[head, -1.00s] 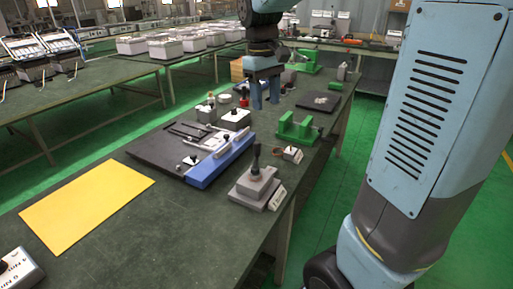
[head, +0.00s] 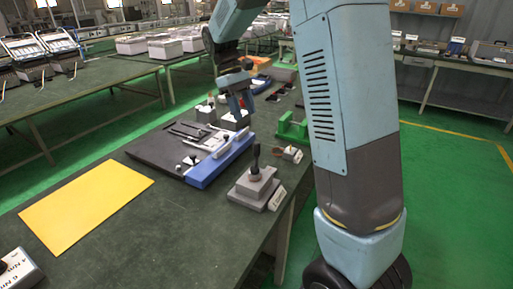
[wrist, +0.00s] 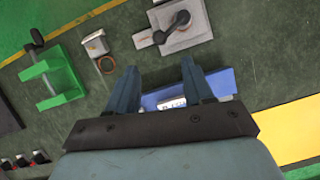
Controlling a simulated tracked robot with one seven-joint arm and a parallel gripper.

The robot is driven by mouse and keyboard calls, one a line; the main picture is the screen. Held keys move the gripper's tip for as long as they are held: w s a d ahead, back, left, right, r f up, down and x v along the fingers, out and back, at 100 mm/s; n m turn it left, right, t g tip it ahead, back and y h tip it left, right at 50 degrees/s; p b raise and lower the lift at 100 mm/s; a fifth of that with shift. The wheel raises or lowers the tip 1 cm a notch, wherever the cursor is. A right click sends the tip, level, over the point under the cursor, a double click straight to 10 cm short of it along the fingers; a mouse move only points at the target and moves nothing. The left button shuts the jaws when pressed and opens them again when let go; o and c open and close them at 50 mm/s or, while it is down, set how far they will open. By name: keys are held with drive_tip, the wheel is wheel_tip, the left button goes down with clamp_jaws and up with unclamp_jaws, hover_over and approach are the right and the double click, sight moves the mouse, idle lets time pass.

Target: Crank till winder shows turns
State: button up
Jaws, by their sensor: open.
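The green winder-like stand (head: 291,128) is on the right part of the bench, partly hidden by my arm. No turns reading can be made out. My gripper (head: 240,106) is open and empty above the bench, behind the blue bar and left of the green stand. In the wrist view its fingers (wrist: 160,85) are spread above the blue bar, with the green stand off to the left.
A grey block with a black lever (head: 254,185) stands at the bench's right edge; a small grey block (head: 291,154) is behind it. A blue bar (head: 215,163) edges a black board (head: 160,148). A yellow sheet (head: 85,215) lies on clear bench at left.

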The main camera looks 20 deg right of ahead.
sight(256, 147)
drive_tip(key=x, duration=1.3)
drive_tip(key=shift+c, duration=0.2)
drive_tip(key=shift+w, duration=0.1)
clamp_jaws()
